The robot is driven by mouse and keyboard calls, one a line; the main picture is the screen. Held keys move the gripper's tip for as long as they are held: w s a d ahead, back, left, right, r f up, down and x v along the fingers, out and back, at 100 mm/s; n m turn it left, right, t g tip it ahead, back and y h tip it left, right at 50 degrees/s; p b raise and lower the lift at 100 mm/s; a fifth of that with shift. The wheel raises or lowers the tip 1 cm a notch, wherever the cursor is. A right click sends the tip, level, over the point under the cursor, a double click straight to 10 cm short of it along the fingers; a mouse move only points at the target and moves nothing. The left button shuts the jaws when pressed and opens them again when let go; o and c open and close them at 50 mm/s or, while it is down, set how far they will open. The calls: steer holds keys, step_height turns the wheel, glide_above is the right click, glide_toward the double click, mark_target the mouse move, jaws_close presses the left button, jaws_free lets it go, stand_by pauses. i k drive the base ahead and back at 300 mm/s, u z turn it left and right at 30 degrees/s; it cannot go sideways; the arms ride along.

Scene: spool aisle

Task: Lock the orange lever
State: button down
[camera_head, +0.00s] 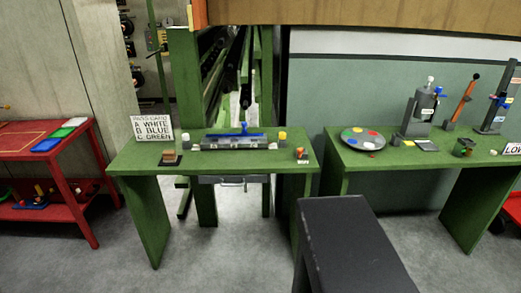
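An orange lever (463,100) stands at the back of the right green table (410,165). It is a slim bar with a dark tip, leaning up and to the right from a small dark base. Whether it is locked cannot be told at this size. To its left is a grey cylinder device (420,112) with a pale knob. To its right is a dark upright stand (500,97) with a blue part. My gripper is not in view.
A round plate with coloured spots (363,139) and a small dark green box (463,147) lie nearer the right table's front. A middle green table (220,164) holds a grey block with a blue bar (235,133). A red table (60,165) stands left. Grey floor separates the tables.

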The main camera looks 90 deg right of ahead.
mark_target(301, 151)
steer(key=u, duration=0.3)
steer(key=k, duration=0.8)
steer(key=z, duration=1.7)
steer(key=i, duration=1)
